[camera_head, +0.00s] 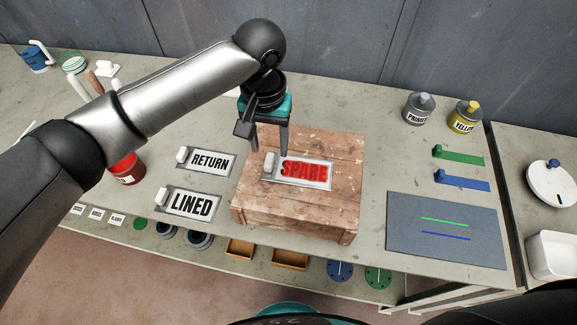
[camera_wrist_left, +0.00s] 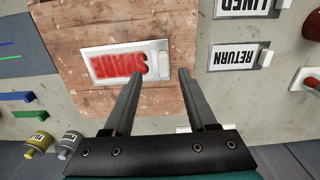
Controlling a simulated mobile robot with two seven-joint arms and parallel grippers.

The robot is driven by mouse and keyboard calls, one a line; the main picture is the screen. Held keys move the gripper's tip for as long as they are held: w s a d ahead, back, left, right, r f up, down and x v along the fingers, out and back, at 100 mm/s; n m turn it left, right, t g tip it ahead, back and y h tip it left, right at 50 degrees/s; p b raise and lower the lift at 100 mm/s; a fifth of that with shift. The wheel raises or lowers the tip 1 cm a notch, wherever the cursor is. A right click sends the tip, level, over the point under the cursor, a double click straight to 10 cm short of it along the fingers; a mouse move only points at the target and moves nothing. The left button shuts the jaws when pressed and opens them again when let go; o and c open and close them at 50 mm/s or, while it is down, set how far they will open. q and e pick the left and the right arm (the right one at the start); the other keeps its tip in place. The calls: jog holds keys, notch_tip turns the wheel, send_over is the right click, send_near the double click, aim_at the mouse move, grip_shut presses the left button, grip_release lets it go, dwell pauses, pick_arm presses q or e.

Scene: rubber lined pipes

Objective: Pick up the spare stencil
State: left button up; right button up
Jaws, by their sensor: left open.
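The spare stencil (camera_head: 303,171) is a plate with red SPARE lettering and a white grip block at its left end. It lies flat on a low wooden crate (camera_head: 345,200). In the left wrist view the stencil (camera_wrist_left: 118,66) appears upside down, with its white block at the right end. My left gripper (camera_head: 268,150) is open above the crate, near the block end of the stencil. In the wrist view its two fingers (camera_wrist_left: 160,76) point toward the stencil, with the block between their tips in the picture. I see nothing held. My right gripper is not in view.
The RETURN stencil (camera_head: 207,161) and LINED stencil (camera_head: 190,203) lie left of the crate. A red can (camera_head: 125,168) stands further left. Primer (camera_head: 418,109) and yellow (camera_head: 465,116) cans stand at the back right. A grey mat (camera_head: 445,248) lies at the front right.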

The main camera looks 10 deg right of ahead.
aim_at(269, 159)
pick_arm(q)
jog(key=f, duration=0.5)
jog(key=shift+w+a+f+b, duration=0.2)
jog(key=shift+w+f+b, duration=0.1)
jog(key=shift+w+b, duration=0.05)
grip_shut()
jog(key=shift+r, duration=0.1)
dwell(0.4)
